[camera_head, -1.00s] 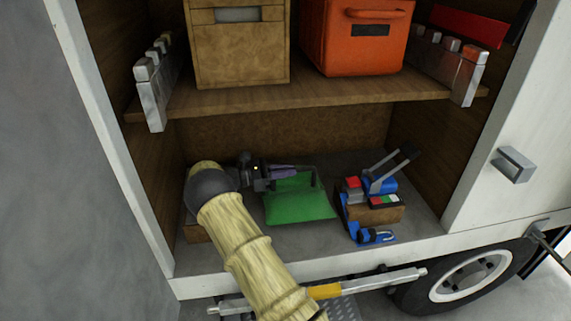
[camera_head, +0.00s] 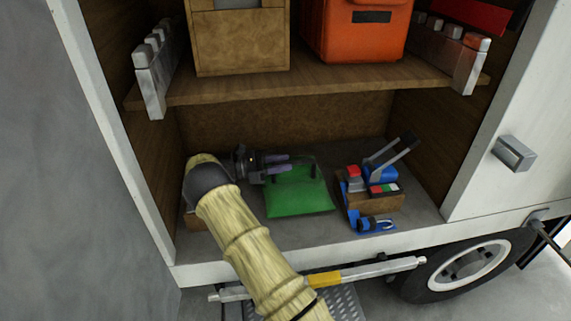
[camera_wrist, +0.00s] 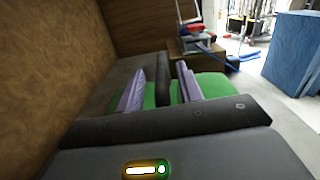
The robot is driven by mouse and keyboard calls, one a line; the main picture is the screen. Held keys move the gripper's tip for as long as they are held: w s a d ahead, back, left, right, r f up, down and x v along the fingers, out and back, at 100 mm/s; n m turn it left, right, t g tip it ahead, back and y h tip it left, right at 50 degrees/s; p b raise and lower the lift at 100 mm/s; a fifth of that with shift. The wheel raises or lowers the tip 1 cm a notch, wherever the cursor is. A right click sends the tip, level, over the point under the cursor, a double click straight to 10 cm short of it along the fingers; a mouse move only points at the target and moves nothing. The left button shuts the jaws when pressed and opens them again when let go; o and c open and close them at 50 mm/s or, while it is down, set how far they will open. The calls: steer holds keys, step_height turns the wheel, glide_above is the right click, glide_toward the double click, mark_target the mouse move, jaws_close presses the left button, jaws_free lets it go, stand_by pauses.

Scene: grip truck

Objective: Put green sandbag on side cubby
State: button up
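The green sandbag (camera_head: 300,198) lies on the floor of the lower side cubby (camera_head: 405,220), with dark straps at its top. My gripper (camera_head: 284,163) is inside the cubby, over the bag's upper left part. In the wrist view, the gripper's two purple fingers (camera_wrist: 160,88) stand apart. Green sandbag fabric (camera_wrist: 213,87) shows between and beside them. A dark strap-like piece (camera_wrist: 163,78) lies between the fingers, and I see no finger pressed on it.
A wooden block with blue and red tools (camera_head: 372,190) stands right of the bag. The shelf (camera_head: 320,82) above holds a tan box (camera_head: 240,40) and an orange case (camera_head: 362,30). The cubby's wooden wall is close on the left in the wrist view (camera_wrist: 45,70).

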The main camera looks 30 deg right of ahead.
steer(key=b+v, duration=0.1)
steer(key=v, duration=0.5)
steer(key=shift+w, duration=0.1)
steer(key=shift+d, duration=0.1)
